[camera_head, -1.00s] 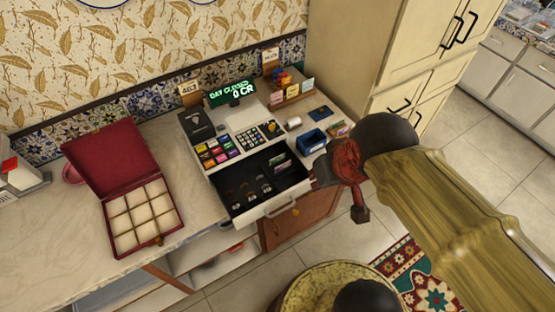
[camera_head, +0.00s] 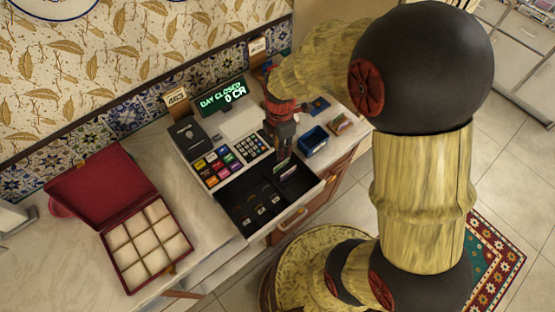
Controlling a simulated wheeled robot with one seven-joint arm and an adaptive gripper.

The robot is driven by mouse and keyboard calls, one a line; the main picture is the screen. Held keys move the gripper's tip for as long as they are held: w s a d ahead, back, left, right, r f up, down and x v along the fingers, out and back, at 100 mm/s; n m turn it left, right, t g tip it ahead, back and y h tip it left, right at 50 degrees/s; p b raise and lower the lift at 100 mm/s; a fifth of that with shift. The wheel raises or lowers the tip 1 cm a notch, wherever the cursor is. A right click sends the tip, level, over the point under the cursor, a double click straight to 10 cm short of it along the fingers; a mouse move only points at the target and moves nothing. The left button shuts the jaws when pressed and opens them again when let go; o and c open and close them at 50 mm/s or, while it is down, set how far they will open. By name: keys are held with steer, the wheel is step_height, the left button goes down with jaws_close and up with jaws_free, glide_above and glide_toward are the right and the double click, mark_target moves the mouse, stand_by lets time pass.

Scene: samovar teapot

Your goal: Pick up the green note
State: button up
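The cash register's drawer (camera_head: 243,220) is pulled open. Small upright notes, with a green one (camera_head: 287,168) among them, stand in its back right part. My gripper (camera_head: 281,153) points down just above and behind these notes, over the right side of the register. Its fingers are small and dark here, and I cannot tell whether they are apart or touching the green note. My arm covers part of the register's right side.
The register display (camera_head: 222,99) reads "DAY CLOSED 0 CR". An open red box (camera_head: 185,252) with pale compartments stands on the counter at the left. A blue container (camera_head: 313,141) and a card holder (camera_head: 341,123) are close to the right of my gripper.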

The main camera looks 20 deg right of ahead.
mark_target(282, 166)
steer(key=f, duration=0.2)
steer(key=f+n+b, duration=0.1)
steer(key=f, duration=0.2)
steer(key=f+n, duration=0.1)
steer(key=f, duration=0.1)
steer(key=shift+s+d+f+b, duration=0.15)
steer(key=shift+s+f+b, duration=0.1)
steer(key=shift+f+b, duration=0.15)
steer(key=c, duration=0.3)
jaws_close()
